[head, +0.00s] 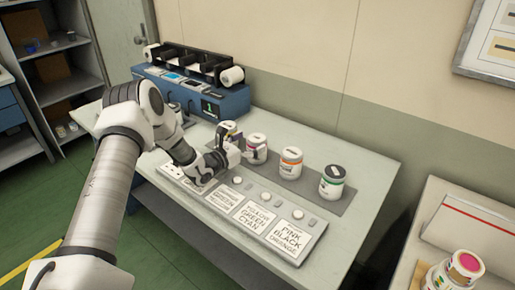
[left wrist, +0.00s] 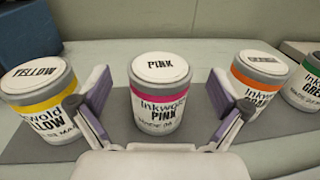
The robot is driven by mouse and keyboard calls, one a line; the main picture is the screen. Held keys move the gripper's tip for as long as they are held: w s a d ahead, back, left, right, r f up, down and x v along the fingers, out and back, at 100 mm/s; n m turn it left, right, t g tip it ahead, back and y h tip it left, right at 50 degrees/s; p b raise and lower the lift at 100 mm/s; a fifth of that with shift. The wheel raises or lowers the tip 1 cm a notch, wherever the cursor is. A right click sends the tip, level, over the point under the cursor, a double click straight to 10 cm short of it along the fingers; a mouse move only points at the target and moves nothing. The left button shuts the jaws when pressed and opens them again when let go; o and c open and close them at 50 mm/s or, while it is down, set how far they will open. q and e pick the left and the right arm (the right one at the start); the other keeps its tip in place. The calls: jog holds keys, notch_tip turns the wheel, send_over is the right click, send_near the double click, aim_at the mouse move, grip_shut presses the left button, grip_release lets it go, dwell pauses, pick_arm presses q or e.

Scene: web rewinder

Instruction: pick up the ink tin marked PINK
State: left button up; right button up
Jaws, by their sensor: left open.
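The white ink tin marked PINK (left wrist: 160,92), with a pink band and a lid reading PINK, stands upright on a grey mat (left wrist: 203,124). In the head view the tin (head: 258,143) is second from the left in a row. My left gripper (head: 246,152) is at its near side. In the left wrist view the open fingers of my left gripper (left wrist: 160,110) are spread to the tin's left and right, with visible gaps. My right gripper is in neither view.
A YELLOW tin (left wrist: 42,98) stands close outside the left finger, an orange-banded tin (left wrist: 256,82) close outside the right. A green-banded tin (head: 332,181) stands farther right. A label panel (head: 245,212) lies in front; a blue machine (head: 205,98) stands behind left.

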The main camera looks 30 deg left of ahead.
pick_arm(q)
jog(key=x, duration=0.3)
jog(key=shift+f, duration=0.15)
jog(key=shift+s, duration=0.1)
jog(key=c, duration=1.6)
